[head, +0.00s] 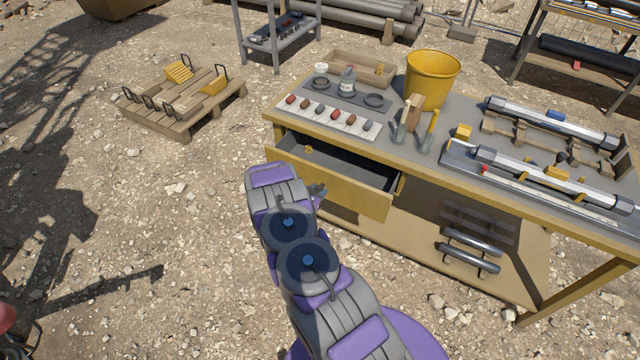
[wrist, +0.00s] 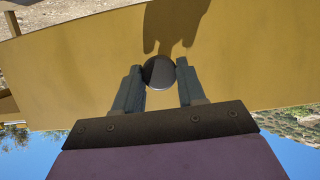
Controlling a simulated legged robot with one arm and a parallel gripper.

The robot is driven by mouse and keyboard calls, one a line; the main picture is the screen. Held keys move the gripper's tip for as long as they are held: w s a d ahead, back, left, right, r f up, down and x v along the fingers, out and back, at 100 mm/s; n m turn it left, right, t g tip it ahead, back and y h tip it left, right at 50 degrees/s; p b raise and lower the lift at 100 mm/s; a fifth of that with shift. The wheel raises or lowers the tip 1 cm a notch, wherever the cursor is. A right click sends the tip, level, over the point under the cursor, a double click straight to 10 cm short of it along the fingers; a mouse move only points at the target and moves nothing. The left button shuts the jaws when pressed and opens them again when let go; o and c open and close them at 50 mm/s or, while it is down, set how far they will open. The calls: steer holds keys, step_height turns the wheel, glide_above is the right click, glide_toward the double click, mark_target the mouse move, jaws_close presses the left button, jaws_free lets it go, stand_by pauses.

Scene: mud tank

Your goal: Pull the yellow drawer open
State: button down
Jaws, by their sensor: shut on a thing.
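The yellow drawer (head: 345,187) is under the left part of the workbench and stands well out from it, with its grey inside showing in the head view. A small yellow item (head: 309,150) lies in its left part. In the wrist view the drawer's yellow front (wrist: 70,70) fills most of the picture. A round dark knob (wrist: 159,72) sits on it. My gripper (wrist: 159,80) has a finger on each side of the knob and is shut on it. In the head view my gripper (head: 318,192) is at the drawer front, mostly hidden by my arm.
The workbench top (head: 395,150) holds a yellow bucket (head: 432,80), trowels, a row of samples and metal tubes. Two metal bars (head: 470,250) lie on its lower shelf. A wooden pallet (head: 185,100) lies on the ground at left. The gravel left of the drawer is clear.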

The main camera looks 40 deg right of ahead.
steer(key=s+a, duration=0.3)
steer(key=a, duration=0.4)
steer(key=s+a+b, duration=0.1)
steer(key=s+a, duration=0.2)
steer(key=a, duration=0.5)
steer(key=c, duration=0.7)
jaws_free()
steer(key=shift+s+a+r, duration=0.1)
steer(key=shift+s+a, duration=0.05)
steer(key=shift+a, duration=0.35)
steer(key=shift+d, duration=0.6)
steer(key=p+v, duration=0.2)
steer(key=v, duration=1.5)
steer(key=shift+s+a, duration=0.15)
steer(key=shift+a, duration=0.25)
steer(key=shift+d, duration=0.2)
